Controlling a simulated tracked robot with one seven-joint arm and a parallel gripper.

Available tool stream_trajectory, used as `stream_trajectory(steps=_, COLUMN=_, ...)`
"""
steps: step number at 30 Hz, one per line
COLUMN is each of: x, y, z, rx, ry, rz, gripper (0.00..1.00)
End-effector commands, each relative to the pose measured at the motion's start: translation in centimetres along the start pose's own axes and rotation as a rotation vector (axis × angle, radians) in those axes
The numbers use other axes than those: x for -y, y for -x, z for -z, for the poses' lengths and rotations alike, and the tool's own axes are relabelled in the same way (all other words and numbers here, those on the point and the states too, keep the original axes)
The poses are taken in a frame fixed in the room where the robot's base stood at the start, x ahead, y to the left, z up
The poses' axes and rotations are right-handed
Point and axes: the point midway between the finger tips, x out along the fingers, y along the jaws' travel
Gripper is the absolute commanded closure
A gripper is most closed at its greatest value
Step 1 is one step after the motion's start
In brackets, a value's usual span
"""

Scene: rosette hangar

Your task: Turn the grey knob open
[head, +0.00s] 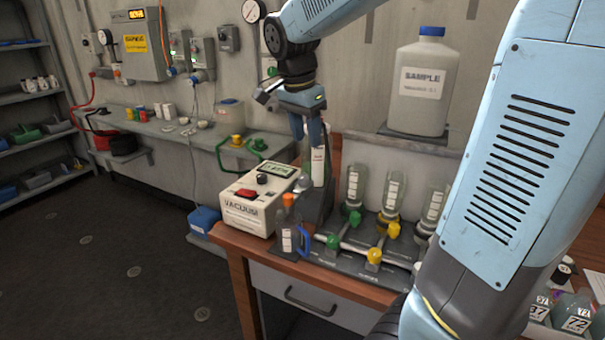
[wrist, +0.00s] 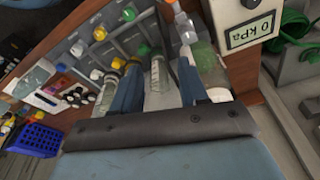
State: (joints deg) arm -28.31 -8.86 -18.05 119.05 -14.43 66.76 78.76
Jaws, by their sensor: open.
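A manifold (head: 350,248) with upright clear vessels stands on the wooden bench. It carries green (head: 333,241) and yellow (head: 374,255) knobs; my arm hides its right end. I cannot pick out the grey knob with certainty in the head view. My gripper (head: 308,137) points down, open, above the back of the bench, left of and above the vessels. In the wrist view its fingers (wrist: 160,68) are apart, with a clear vessel (wrist: 157,76) visible between them.
A white vacuum box (head: 247,208), its display (wrist: 249,24) reading 0 kPa, and an orange-capped bottle (head: 288,222) stand left of the manifold. A large sample jug (head: 419,85) sits on a shelf behind. Small labelled jars (head: 572,318) are at front right.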

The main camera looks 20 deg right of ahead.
Motion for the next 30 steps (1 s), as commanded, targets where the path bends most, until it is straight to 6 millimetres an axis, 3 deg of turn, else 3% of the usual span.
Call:
stream_trajectory(steps=6, x=5.1, y=-1.1, z=-0.2, rx=-0.095, ry=-0.251, rz=-0.098, gripper=0.57)
stream_trajectory(steps=12, x=7.7, y=-1.6, z=-0.5, rx=-0.173, ry=-0.404, rz=-0.133, gripper=0.57)
stream_trajectory(steps=20, x=8.3, y=-2.5, z=-0.5, rx=-0.200, ry=-0.456, rz=-0.141, gripper=0.57)
stream_trajectory(steps=30, x=7.3, y=-7.8, z=0.3, rx=-0.199, ry=-0.453, rz=-0.143, gripper=0.57)
